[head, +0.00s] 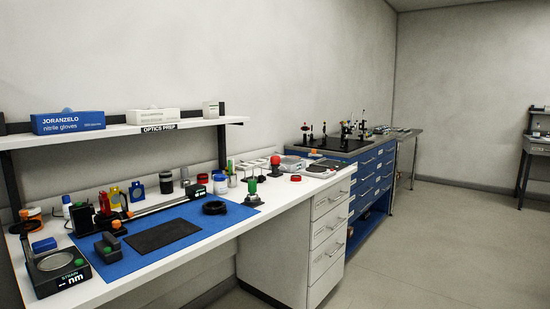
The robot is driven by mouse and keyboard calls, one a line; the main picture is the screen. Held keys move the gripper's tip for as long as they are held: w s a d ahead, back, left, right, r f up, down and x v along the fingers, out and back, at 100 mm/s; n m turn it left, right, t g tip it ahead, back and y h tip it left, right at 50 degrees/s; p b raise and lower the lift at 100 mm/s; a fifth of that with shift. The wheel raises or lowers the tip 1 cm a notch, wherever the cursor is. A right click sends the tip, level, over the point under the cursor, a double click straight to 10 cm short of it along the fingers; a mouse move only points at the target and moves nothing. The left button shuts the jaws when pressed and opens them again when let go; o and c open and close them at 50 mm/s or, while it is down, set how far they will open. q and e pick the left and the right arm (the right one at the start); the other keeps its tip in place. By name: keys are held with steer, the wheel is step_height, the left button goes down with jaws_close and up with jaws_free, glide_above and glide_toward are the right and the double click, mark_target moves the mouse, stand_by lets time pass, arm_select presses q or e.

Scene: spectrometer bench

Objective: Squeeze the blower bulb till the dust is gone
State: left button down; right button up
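A red rounded bulb (275,160) stands upright near the back of the white bench, right of the blue mat. It may be the blower bulb, but it is too small to be sure. A green-topped item (252,187) on a dark base stands in front of it, near the mat's right corner. A dark flat pad (163,236) lies on the blue mat (205,234). A black ring (214,207) rests on the mat behind the pad. I cannot make out any dust from here. Neither of my grippers shows.
A device with a round plate and display (62,270) stands at the bench's left front. A shelf (120,131) with boxes hangs above. Open floor (430,250) lies right of the drawers (328,232).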

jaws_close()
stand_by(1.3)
